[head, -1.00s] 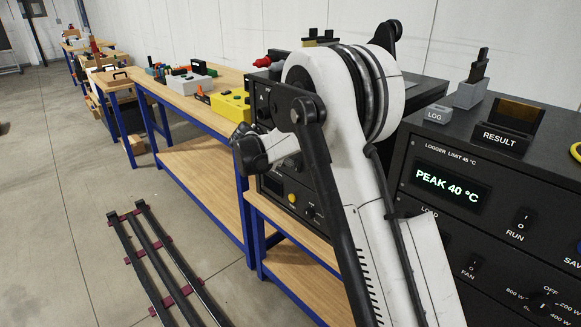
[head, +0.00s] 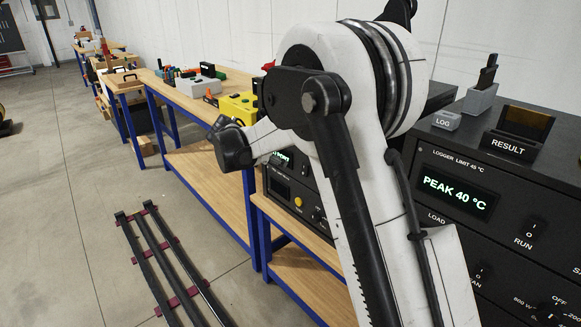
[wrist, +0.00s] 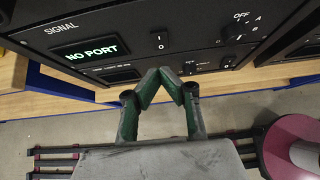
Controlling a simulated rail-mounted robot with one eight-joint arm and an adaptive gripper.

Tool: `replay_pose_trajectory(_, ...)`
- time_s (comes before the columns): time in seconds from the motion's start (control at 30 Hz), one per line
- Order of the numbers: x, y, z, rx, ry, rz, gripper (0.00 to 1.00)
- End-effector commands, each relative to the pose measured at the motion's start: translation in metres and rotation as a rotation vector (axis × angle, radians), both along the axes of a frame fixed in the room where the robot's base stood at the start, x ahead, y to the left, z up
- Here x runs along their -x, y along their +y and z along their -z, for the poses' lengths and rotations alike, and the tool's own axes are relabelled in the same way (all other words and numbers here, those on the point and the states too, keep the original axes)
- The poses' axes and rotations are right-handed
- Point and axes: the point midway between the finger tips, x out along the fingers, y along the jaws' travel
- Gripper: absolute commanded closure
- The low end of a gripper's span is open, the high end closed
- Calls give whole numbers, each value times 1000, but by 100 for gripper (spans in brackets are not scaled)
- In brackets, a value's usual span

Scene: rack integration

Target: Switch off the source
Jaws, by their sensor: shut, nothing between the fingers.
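In the wrist view a black unit labelled SIGNAL (wrist: 125,35) spans the top, its green display (wrist: 88,51) reading NO PORT. Its front has a rocker switch (wrist: 158,42) marked I and O, and a knob (wrist: 231,33) with OFF, A and B marks. The rocker's position is too small to tell. My gripper (wrist: 171,75) is shut and empty, its green-faced fingers meeting at the tips, below the panel in the picture. I cannot tell whether it touches the panel.
A black logger unit (head: 425,235) reading PEAK 40 °C stands at the right, with RUN, LOAD and FAN controls. A yellow box (head: 238,107) sits on the wooden bench.

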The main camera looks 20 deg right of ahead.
Motion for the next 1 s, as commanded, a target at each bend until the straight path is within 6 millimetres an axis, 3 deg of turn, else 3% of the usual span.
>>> replay_pose_trajectory(0.3,10,22,-26,-1,0,-1,100)
replay_pose_trajectory(1.0,13,26,-23,-69,33,2,100)
